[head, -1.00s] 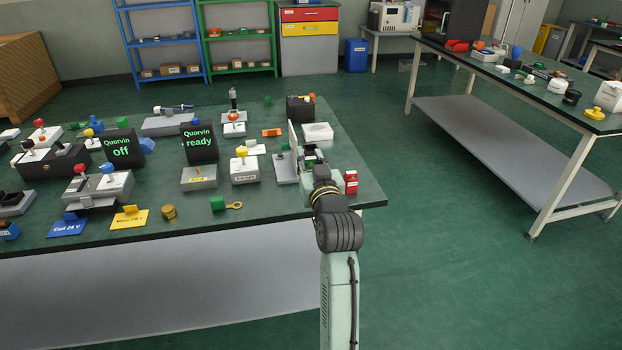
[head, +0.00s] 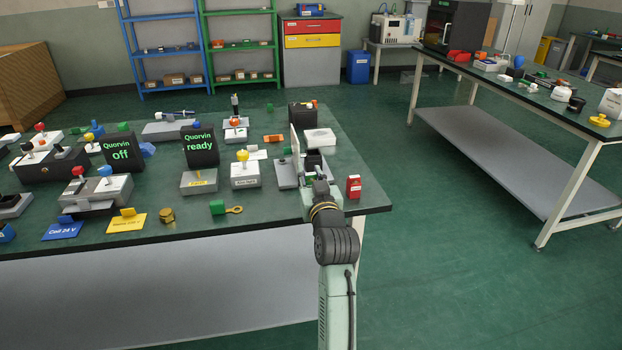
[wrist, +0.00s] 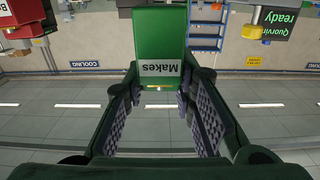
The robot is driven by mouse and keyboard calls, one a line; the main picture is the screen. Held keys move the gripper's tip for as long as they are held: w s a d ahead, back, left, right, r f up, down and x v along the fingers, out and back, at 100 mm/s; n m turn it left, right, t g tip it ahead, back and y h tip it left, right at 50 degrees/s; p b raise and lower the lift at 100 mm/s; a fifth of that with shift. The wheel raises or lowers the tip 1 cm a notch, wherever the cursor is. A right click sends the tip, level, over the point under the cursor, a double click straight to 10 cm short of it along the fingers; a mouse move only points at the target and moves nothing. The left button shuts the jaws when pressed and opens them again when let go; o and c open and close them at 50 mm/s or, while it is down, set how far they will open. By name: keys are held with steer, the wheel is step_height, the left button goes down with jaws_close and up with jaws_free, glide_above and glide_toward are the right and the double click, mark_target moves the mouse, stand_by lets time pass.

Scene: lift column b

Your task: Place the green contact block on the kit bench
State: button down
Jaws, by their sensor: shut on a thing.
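A green block marked "Makes" (wrist: 159,35) sits between the fingertips of my gripper (wrist: 160,93) in the wrist view. My gripper is shut on it. In the head view my gripper (head: 314,168) is over the right end of the near green-topped bench (head: 285,212), seen from behind. The held block cannot be made out there. A second green-topped bench (head: 552,106) stands apart at the right. I cannot read a name on either bench.
A red box (head: 353,187) stands just right of my gripper, near the bench edge. A white upright panel (head: 295,147) is close on its left. Clear floor (head: 450,225) separates the benches.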

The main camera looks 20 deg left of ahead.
steer(key=shift+w+a+f, duration=0.1)
steer(key=shift+w+a, duration=0.1)
steer(key=shift+w, duration=0.35)
steer(key=shift+w+a, duration=0.15)
steer(key=shift+w, duration=0.4)
steer(key=shift+w+f, duration=0.1)
steer(key=shift+f, duration=0.15)
steer(key=shift+f+p, duration=0.5)
steer(key=shift+f, duration=1.05)
steer(key=shift+f, duration=0.1)
steer(key=shift+f, duration=0.15)
steer(key=c, duration=1.3)
jaws_free()
